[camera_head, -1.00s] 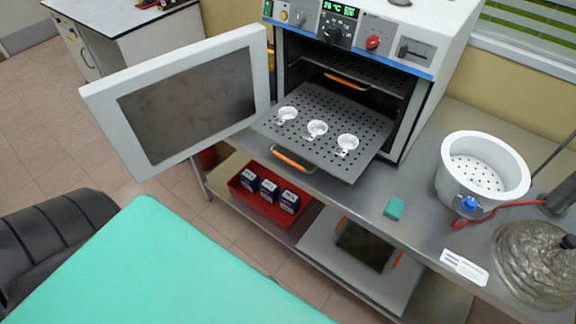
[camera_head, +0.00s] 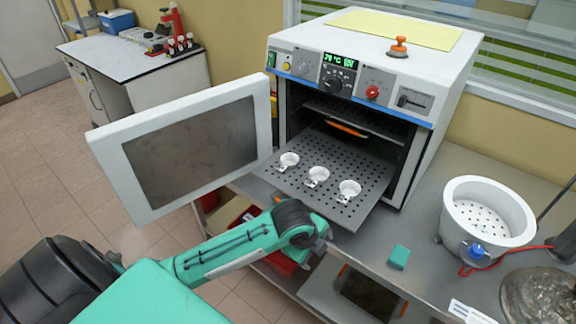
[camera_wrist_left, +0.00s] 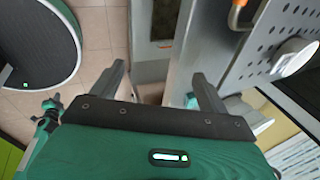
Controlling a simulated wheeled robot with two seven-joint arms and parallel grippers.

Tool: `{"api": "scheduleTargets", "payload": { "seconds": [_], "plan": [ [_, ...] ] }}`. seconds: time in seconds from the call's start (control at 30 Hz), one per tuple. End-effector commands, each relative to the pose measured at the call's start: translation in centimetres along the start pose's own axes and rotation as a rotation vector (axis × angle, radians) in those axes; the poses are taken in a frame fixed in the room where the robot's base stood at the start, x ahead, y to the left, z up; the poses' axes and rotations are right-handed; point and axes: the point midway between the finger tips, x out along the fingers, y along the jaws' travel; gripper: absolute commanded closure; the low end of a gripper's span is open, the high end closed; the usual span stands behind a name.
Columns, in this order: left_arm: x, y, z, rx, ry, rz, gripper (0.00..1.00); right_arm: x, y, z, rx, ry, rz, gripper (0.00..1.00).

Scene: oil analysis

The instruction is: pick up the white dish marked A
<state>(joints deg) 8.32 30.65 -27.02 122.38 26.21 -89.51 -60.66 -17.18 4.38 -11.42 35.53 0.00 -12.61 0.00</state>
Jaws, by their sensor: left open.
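Three small white dishes with tabs sit in a row on the perforated tray (camera_head: 366,206) that slides out of the open oven: the left dish (camera_head: 289,161), the middle dish (camera_head: 317,175) and the right dish (camera_head: 349,190). I cannot read any letter, so I cannot tell which is A. My left arm reaches in below the tray's front; its jaws are not clear in the head view. In the left wrist view my left gripper (camera_wrist_left: 163,85) is open and empty. One white dish (camera_wrist_left: 294,57) shows there at the right, on the tray (camera_wrist_left: 262,45). My right gripper is not in view.
The oven door (camera_head: 188,150) stands open at the left. A red box (camera_head: 238,212) is partly hidden behind my arm on the lower shelf. A green block (camera_head: 398,257) and a white pot (camera_head: 487,222) stand on the metal bench right of the tray.

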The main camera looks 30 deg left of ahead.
Motion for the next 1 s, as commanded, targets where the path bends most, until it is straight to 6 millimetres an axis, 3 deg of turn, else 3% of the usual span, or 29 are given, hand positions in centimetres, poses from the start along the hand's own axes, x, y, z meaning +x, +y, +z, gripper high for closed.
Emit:
{"api": "scheduleTargets", "payload": {
  "seconds": [0.03,0.37,0.6,0.8,1.0],
  "plan": [
    [-0.3,-1.6,1.1,0.091,-0.019,-0.002,0.22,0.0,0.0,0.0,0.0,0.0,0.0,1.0],
    [-2.9,-9.3,7.9,0.607,-0.108,0.055,0.22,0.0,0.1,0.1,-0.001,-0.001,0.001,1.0],
    [-7.3,-14.7,15.2,0.912,-0.177,0.125,0.22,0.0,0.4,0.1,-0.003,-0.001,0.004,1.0],
    [-11.1,-17.4,20.0,1.072,-0.203,0.173,0.22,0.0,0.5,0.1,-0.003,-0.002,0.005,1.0],
    [-12.2,-18.1,21.7,1.127,-0.204,0.191,0.22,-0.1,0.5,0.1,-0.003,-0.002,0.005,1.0]
  ]
}}
